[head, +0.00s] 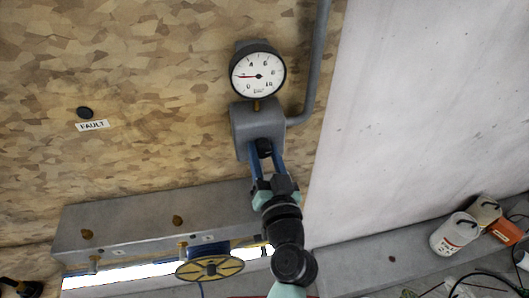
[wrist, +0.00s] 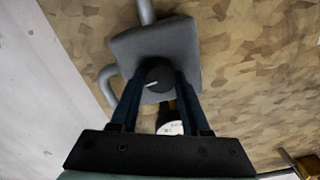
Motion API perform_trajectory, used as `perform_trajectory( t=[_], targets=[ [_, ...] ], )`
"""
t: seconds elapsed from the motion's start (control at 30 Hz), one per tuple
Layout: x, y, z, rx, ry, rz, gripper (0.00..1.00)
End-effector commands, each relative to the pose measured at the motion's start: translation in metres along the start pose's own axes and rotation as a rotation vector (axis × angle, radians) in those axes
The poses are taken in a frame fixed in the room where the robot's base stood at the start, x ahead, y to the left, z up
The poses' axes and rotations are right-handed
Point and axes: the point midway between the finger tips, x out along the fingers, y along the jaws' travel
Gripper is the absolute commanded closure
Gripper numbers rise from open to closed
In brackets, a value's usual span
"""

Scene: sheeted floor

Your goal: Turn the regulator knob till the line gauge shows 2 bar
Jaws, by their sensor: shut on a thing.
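The line gauge (head: 258,75) is a round white dial with a black rim, above the grey regulator body (head: 258,121). Its red needle points left, between the 0 at lower left and the 4 at upper left, about where 2 lies; that numeral is not readable. The black regulator knob (head: 264,148) is on the body's underside. My gripper (head: 265,152) has its two blue fingers on either side of the knob and is shut on it. In the wrist view, the knob (wrist: 157,74) sits between the fingers, its white mark pointing left. The gauge (wrist: 170,128) is partly hidden there.
A grey pipe (head: 316,70) runs up beside the regulator. A grey manifold box (head: 140,222) with brass fittings and a yellow-black handwheel (head: 210,268) is at lower left. A black button (head: 84,112) sits above a FAULT label (head: 92,126). A white tub (head: 455,233) stands at right.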

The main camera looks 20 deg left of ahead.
Motion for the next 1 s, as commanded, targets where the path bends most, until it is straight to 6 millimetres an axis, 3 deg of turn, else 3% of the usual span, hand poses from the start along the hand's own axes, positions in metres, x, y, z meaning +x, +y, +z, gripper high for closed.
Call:
perform_trajectory(
  t=[0.83,0.87,1.0],
  targets=[
    [-0.0004,0.0008,0.0006,0.158,-0.001,0.001,1.0],
    [-0.0004,0.0008,0.0006,0.158,-0.001,0.001,0.48],
    [-0.0003,0.0007,0.0005,0.158,-0.001,0.001,0.24]
  ],
)
